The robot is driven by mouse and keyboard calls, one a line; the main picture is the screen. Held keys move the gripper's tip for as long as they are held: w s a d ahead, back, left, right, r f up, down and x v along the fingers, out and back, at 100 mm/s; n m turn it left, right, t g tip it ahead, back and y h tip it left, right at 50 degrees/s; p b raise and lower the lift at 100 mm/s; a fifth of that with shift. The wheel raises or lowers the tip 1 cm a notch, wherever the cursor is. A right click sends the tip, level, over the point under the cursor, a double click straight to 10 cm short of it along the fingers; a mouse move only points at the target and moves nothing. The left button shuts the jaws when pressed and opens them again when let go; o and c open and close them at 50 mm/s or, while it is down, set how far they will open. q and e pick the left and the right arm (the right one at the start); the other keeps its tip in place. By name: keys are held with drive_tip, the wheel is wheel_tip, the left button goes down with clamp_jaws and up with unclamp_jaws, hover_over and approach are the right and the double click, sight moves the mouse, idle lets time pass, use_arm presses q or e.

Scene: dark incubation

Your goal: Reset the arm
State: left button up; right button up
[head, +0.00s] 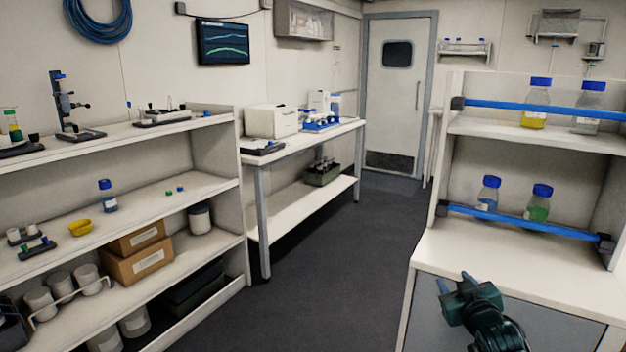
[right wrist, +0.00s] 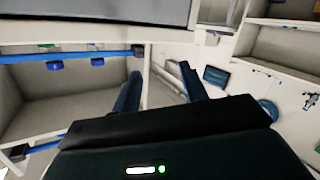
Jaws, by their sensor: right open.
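My right gripper (head: 458,284) is at the lower right of the head view, in front of the right-hand shelf unit's white counter. Its two blue fingers are apart with nothing between them. In the right wrist view the open fingers (right wrist: 160,85) also show, spread and empty. My left gripper is in neither view.
The right shelf unit (head: 480,262) holds capped bottles behind blue bars (head: 540,107). The left shelf unit (head: 215,190) carries a blue-capped bottle (head: 108,197), a yellow dish (head: 80,227) and boxes. The dark floor (head: 370,250) between them is clear up to the door (head: 398,110).

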drive_tip(key=s+a+f+g+y, duration=0.1)
drive_tip(key=s+a+f, duration=0.4)
drive_tip(key=s+f, duration=0.25)
drive_tip(key=s+a+f+g+y, duration=0.1)
drive_tip(key=s+a+f+g, duration=0.1)
drive_tip(key=s+a+f, duration=0.45)
drive_tip(key=s+a+f+g+y, duration=0.1)
drive_tip(key=s+a+f, duration=0.1)
drive_tip(key=s, duration=0.8)
drive_tip(key=s+a+f+g+y, duration=0.1)
drive_tip(key=s+a+f, duration=0.1)
drive_tip(key=s, duration=0.9)
drive_tip(key=shift+s+a+f+g, duration=0.15)
drive_tip(key=shift+a+f+g, duration=0.15)
drive_tip(key=shift+a, duration=0.6)
